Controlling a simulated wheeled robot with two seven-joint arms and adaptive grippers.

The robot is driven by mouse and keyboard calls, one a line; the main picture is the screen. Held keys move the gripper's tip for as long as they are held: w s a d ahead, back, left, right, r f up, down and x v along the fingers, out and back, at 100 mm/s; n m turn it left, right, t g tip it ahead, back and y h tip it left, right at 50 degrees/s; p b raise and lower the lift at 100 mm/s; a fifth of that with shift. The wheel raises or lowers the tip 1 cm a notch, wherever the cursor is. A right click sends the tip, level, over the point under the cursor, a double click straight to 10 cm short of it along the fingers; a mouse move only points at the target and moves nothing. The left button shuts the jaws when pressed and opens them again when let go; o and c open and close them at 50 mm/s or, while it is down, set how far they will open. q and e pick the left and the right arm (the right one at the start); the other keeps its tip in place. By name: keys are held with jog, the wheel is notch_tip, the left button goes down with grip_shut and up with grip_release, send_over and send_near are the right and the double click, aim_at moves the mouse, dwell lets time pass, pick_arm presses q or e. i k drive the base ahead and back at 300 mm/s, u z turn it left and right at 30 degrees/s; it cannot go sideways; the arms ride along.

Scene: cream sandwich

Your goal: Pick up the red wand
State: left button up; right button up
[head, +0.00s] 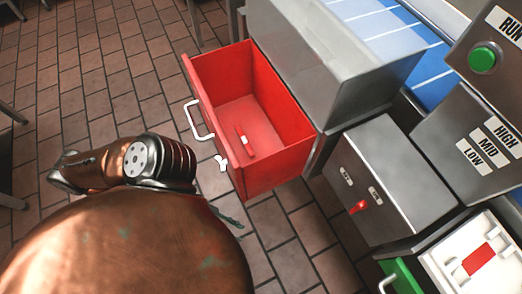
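The red wand (248,148) is a short, thin red stick with a pale band near its middle. It lies on the floor of the open red drawer (279,149), red on red. The drawer is pulled out from a grey metal cabinet and has a white handle (199,122) on its front. My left gripper (230,216) shows only as a thin dark piece below the drawer's front corner. The rest of it is hidden behind my copper-coloured body, so its opening cannot be made out. It is apart from the wand, outside the drawer. My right gripper is out of view.
A grey box (404,165) with a red lever stands right of the drawer. Brown tiled floor is clear left of the drawer.

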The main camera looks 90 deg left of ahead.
aim_at(250, 153)
jog(key=z, duration=1.7)
jog(key=k, duration=1.45)
jog(key=u, duration=1.05)
